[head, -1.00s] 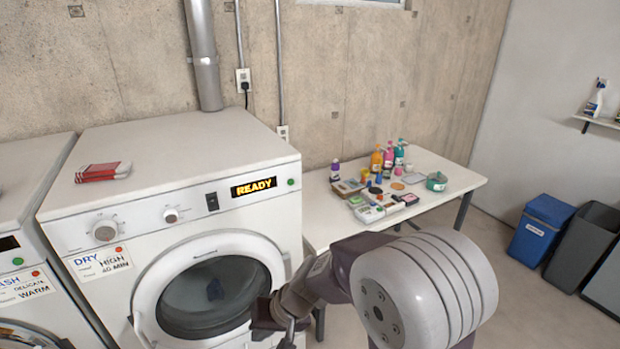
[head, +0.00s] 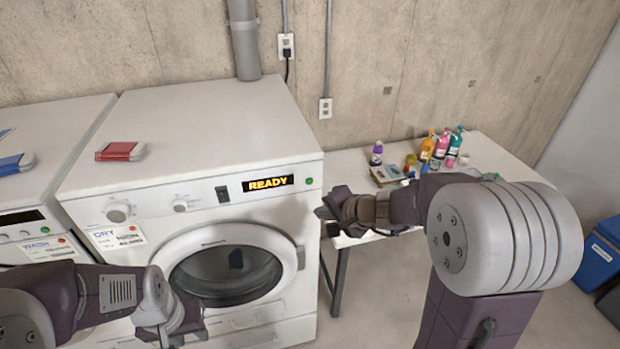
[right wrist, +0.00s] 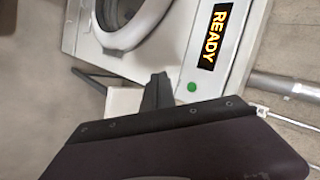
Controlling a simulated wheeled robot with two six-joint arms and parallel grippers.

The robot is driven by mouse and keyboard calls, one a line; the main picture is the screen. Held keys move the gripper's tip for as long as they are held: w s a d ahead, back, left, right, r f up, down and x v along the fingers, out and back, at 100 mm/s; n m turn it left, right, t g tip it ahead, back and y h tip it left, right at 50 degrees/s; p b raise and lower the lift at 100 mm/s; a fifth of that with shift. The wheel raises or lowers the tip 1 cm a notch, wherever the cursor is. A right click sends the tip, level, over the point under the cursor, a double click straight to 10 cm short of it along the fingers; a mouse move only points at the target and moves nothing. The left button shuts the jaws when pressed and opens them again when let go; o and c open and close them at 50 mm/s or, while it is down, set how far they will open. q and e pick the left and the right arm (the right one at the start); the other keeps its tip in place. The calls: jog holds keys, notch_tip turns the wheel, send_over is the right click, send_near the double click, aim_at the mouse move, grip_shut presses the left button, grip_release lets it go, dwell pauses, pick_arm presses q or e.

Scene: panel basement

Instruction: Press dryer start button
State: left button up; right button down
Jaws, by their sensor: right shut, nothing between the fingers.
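The white dryer (head: 200,130) stands against the wall with its round door shut and a lit "READY" display (head: 268,184). A small green button (head: 309,181) sits right of the display at the panel's right end. My right gripper (head: 322,213) is shut and empty, slightly below and right of the button, apart from it in the picture. In the right wrist view its fingertips (right wrist: 158,80) lie left of the green button (right wrist: 192,87); the exact gap in depth is unclear. My left gripper (head: 188,325) is low in front of the dryer; its jaws are not clear.
A washer (head: 40,190) stands to the left. A white table (head: 500,155) with bottles stands to the right, partly behind my right arm. A blue bin (head: 600,250) stands at far right.

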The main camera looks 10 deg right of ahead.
aim_at(309, 181)
jog(key=w+p, duration=0.2)
jog(key=w, duration=0.2)
jog(key=w+p, duration=0.2)
jog(key=w, duration=0.3)
jog(key=shift+w+d+f, duration=0.15)
jog(key=shift+d+f, duration=0.05)
jog(key=shift+a, duration=0.1)
dwell(0.4)
jog(key=shift+w, duration=0.1)
dwell(1.3)
jog(key=shift+w, duration=0.3)
